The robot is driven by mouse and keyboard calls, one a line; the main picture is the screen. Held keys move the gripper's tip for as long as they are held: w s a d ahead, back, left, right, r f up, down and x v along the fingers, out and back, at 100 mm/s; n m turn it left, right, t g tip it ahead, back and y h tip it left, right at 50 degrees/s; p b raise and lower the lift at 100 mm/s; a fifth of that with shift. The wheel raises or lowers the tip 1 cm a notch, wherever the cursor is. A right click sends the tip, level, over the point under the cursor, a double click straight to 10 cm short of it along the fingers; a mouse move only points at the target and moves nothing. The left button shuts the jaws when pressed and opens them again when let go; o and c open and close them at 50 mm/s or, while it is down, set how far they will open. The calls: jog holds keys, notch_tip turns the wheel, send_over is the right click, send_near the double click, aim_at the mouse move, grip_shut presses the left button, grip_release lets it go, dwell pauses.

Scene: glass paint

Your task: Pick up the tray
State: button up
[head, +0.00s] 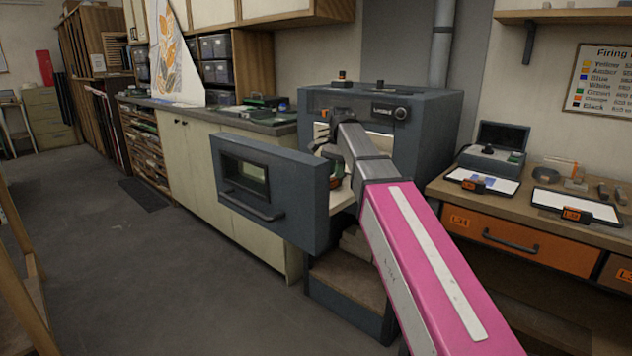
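My arm reaches into the open grey kiln (435,125), and its far end is at the kiln mouth. My gripper (330,152) is small, dark and partly hidden by my own arm and the kiln door (268,190). I cannot tell whether its fingers are open or shut, or whether they touch anything. A pale flat surface (343,200) shows below it behind the door; I cannot tell whether it is a tray. Two white trays with dark rims lie on the right bench: a left tray (508,186) with blue pieces and a right tray (603,212).
The kiln door stands open toward the left, with a bar handle. A dark box with a raised lid (492,162) sits behind the left tray. An orange drawer (520,244) is under the bench.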

jog(key=shift+s+a+f, duration=0.1)
jog(key=shift+s+f, duration=0.05)
jog(key=shift+f, duration=1.25)
grip_shut()
jog(key=shift+r, duration=0.15)
jog(key=shift+r, duration=1.6)
jog(key=s+d+r, duration=0.1)
jog(key=s+d, duration=0.2)
jog(key=d, duration=0.5)
jog(key=s+d+r, duration=0.2)
jog(key=s+d, duration=0.1)
jog(key=d, duration=0.5)
jog(key=shift+s+d, duration=0.3)
jog(key=shift+s, duration=0.1)
jog(key=shift+d, duration=0.1)
